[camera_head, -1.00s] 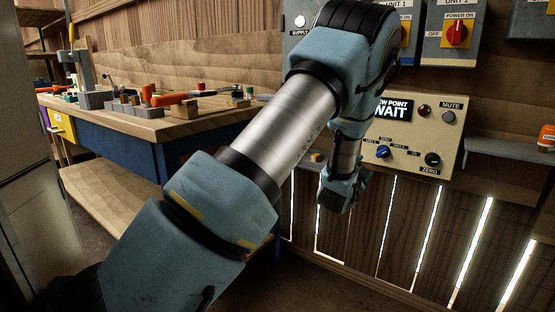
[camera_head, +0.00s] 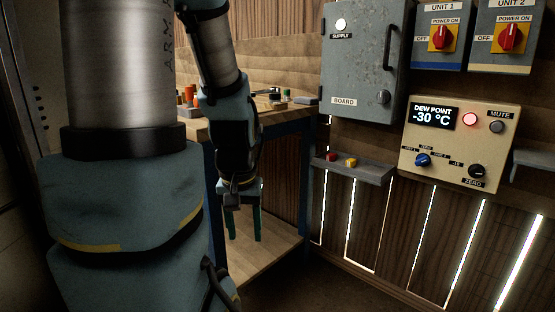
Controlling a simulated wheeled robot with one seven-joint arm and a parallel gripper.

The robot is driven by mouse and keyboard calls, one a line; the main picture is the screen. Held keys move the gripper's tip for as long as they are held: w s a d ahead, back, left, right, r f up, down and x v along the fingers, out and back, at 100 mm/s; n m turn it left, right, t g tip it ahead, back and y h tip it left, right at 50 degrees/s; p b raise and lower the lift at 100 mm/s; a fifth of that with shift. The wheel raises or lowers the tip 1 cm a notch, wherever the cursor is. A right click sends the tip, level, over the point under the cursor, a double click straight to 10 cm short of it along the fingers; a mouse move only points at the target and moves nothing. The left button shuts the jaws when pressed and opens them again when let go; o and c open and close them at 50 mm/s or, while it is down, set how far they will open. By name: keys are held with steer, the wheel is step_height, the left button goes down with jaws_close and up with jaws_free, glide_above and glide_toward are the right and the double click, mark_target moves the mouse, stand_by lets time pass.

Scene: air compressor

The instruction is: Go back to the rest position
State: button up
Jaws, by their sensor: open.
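My arm rises at the left of the head view and bends down at the middle left. My gripper (camera_head: 243,224) hangs pointing down in front of the workbench. Its two green-tipped fingers are apart, with nothing between them. It is well to the left of the dew point panel (camera_head: 455,148) and touches nothing that I can see. The panel's display reads -30 °C and its red lamp looks lit. My arm hides much of the workbench (camera_head: 290,122).
A grey board cabinet (camera_head: 362,75) and two units with red switches, left (camera_head: 441,38) and right (camera_head: 511,38), hang on the wooden wall. A small shelf (camera_head: 352,171) with a red and a yellow block juts out below the cabinet. Floor at lower middle is clear.

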step_height(320, 180, up, 20)
steer(key=p, duration=1.8)
steer(key=shift+w+f, duration=0.2)
steer(key=shift+w, duration=0.05)
